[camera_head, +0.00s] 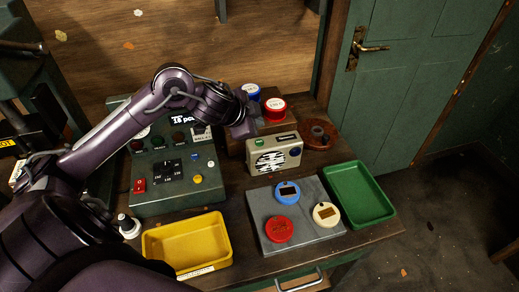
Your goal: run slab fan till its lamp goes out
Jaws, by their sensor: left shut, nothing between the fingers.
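I cannot tell which of these is a lamp, or whether one is lit. My left gripper (245,131) is shut and empty, pointing down just above and behind the box's left end. I cannot tell whether it touches the box. My right gripper is out of view.
A green control panel (176,205) stands left of the box. A grey slab (305,236) with red, blue and cream discs lies in front, between a yellow tray (160,243) and a green tray (377,209).

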